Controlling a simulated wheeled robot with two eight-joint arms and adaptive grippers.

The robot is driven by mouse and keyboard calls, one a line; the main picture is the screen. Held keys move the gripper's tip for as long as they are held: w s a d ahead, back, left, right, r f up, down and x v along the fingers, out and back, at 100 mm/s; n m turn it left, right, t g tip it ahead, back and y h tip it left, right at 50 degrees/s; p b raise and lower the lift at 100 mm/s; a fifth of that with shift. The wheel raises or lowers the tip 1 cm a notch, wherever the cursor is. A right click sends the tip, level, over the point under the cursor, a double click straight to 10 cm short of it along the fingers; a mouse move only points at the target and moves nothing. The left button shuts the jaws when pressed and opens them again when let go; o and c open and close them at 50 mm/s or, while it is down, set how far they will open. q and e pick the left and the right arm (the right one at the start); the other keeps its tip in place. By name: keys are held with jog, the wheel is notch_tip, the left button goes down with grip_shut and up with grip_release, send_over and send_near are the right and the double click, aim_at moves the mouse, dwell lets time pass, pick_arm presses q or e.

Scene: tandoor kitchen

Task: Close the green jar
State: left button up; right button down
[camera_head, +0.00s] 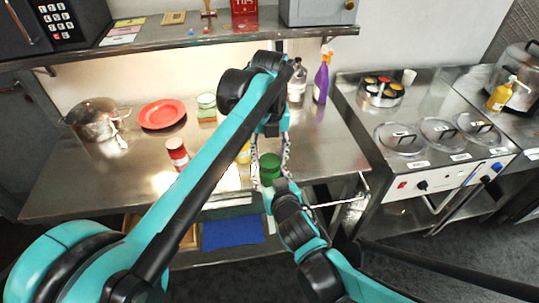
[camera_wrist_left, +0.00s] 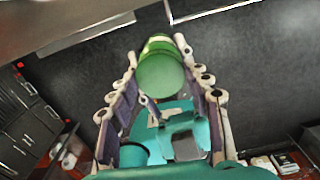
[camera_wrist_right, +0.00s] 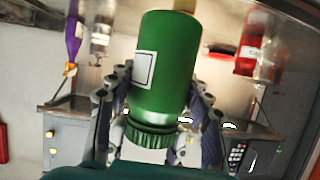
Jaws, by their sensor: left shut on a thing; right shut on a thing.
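The green jar (camera_head: 269,166) is held above the front of the table, between my two grippers. In the right wrist view the green jar (camera_wrist_right: 165,65) has a white label, and a ribbed green lid (camera_wrist_right: 149,138) sits at its lower picture end. My left gripper (camera_head: 271,160) reaches down from above with its fingers on either side of the green jar (camera_wrist_left: 160,75). My right gripper (camera_wrist_right: 155,100) is shut around the jar from the near side. The frames do not show clearly whether the lid is fully seated or exactly which part the left fingers grip.
A red plate (camera_head: 162,114), a metal pot (camera_head: 98,119), a red-and-white jar (camera_head: 177,152) and a purple spray bottle (camera_head: 321,80) stand on the steel table (camera_head: 70,185). A stove counter with lidded pans (camera_head: 400,138) is on the right. A shelf (camera_head: 150,38) runs along the back.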

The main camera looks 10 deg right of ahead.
pick_arm(q)
jog(key=m, duration=0.2)
jog(key=shift+m, duration=0.3)
jog(key=o, duration=0.7)
jog(key=shift+r, duration=2.25)
jog(key=shift+c, duration=0.4)
